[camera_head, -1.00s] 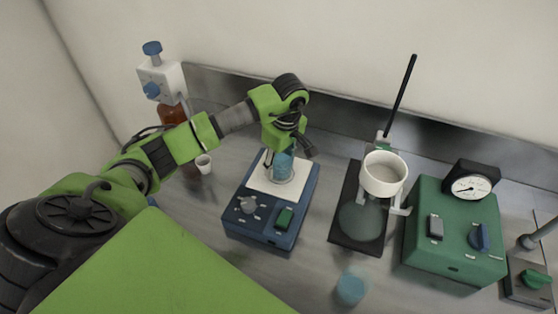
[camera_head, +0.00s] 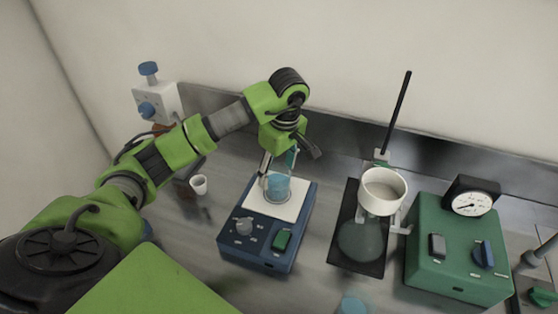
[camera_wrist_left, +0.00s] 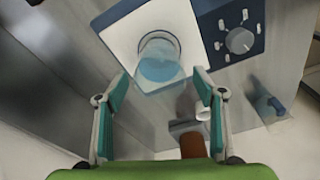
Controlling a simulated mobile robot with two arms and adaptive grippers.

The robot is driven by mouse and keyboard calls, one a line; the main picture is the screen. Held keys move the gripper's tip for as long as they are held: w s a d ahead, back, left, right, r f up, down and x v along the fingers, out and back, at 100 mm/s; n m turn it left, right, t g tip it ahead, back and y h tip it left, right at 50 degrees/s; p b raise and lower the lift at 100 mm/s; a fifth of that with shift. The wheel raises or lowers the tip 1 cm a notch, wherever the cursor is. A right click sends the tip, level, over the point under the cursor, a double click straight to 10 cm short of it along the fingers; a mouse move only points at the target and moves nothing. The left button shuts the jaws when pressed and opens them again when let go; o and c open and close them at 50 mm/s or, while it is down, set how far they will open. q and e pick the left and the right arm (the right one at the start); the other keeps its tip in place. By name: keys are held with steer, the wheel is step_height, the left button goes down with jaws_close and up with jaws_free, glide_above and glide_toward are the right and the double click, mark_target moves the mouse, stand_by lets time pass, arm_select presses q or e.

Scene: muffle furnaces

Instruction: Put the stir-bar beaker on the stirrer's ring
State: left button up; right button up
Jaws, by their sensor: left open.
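A clear beaker with blue liquid (camera_head: 277,187) stands upright on the white top plate of the blue stirrer (camera_head: 256,238). A faint ring outline shows around its base. I cannot make out a stir bar in it. My left gripper (camera_head: 279,160) is above and behind the beaker, fingers pointing down. In the left wrist view, the open teal-padded fingers (camera_wrist_left: 162,85) are apart, and the beaker (camera_wrist_left: 158,58) lies beyond their tips, not gripped. My right gripper is not in view.
A second container with blue liquid (camera_head: 353,304) stands at the front edge of the view. Right of the stirrer are a flask (camera_head: 362,240) under a white funnel (camera_head: 384,190) on a stand and a green box with a dial (camera_head: 458,255). A small white cup (camera_head: 198,185) stands left.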

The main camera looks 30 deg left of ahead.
arm_select(q)
step_height(320, 180, up, 6)
steer(key=shift+d+r, duration=0.25)
steer(key=shift+d, duration=0.15)
steer(key=shift+r, duration=0.1)
